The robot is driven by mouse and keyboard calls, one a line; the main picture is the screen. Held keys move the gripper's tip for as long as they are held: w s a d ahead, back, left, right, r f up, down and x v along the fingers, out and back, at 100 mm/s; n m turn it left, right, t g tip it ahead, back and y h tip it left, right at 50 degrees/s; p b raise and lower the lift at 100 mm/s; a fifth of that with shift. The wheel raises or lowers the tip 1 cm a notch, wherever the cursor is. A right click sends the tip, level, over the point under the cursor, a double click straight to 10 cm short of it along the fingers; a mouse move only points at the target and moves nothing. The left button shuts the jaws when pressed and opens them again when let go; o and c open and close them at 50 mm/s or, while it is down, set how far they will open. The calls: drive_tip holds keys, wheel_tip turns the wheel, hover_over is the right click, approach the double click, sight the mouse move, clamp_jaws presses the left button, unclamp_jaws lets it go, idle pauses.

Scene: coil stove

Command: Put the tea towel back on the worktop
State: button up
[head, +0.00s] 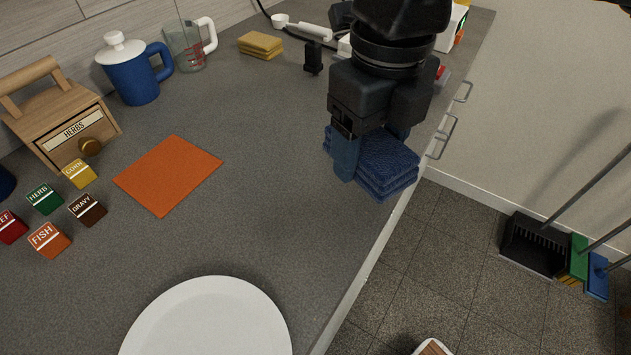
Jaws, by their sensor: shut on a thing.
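The tea towel (390,170) is dark blue, folded into a thick stack of layers. It shows in the head view at the right front edge of the grey worktop (262,165). My gripper (368,152) reaches down from above and is shut on the towel. One finger shows on the towel's left side; the other is partly hidden behind it. The towel's right corner overlaps the worktop's front edge in the picture. I cannot tell whether the towel touches the worktop or hangs just above it.
An orange mat (168,175) lies left of the towel, with open worktop between. A white plate (208,322) is at the front.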

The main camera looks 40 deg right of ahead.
hover_over(316, 190)
wheel_tip(316, 190, down, 4)
drive_tip(key=shift+w+f, duration=0.1)
drive_tip(key=shift+f, duration=1.9)
drive_tip(key=shift+f, duration=0.15)
drive_tip(key=o, duration=1.1)
wheel_tip(316, 190, up, 12)
drive_tip(key=shift+r+p, duration=0.2)
drive_tip(key=shift+p, duration=0.3)
